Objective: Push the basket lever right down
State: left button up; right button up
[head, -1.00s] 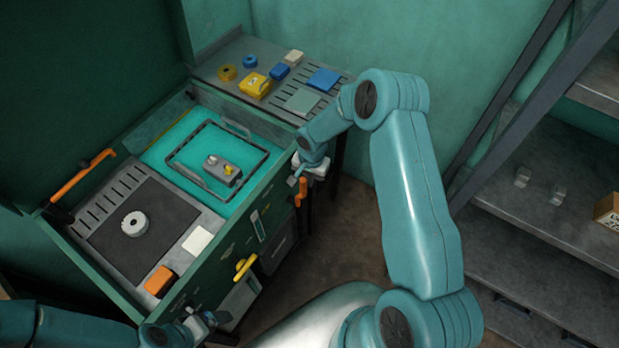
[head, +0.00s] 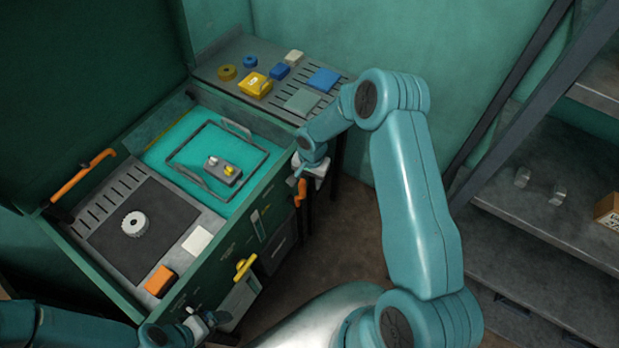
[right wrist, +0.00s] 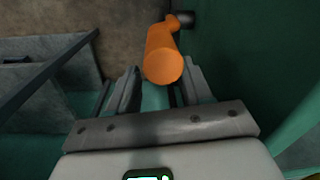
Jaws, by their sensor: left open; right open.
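The orange lever (head: 300,193) sticks out at the right end of the green cabinet's front, and I take it as the basket lever. In the right wrist view the orange lever (right wrist: 163,55) points its round end at the camera, between and beyond my open fingers. My right gripper (head: 301,176) is open beside the lever; contact cannot be told. The wire basket (head: 185,172) sits in the turquoise bath, with a grey part (head: 222,170) in it. My left gripper (head: 208,320) is open and empty, low in front of the cabinet.
A yellow handle (head: 244,268) juts from the cabinet front. A long orange bar (head: 82,178) is at the left. A white gear (head: 135,223) lies on a dark mat. A side table (head: 225,62) holds several small items. Shelves (head: 545,190) stand at the right.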

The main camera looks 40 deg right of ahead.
notch_tip(320, 180, up, 16)
jog(key=b, duration=0.3)
jog(key=shift+s+d+r, duration=0.15)
jog(key=shift+s+d, duration=0.05)
jog(key=shift+s, duration=0.15)
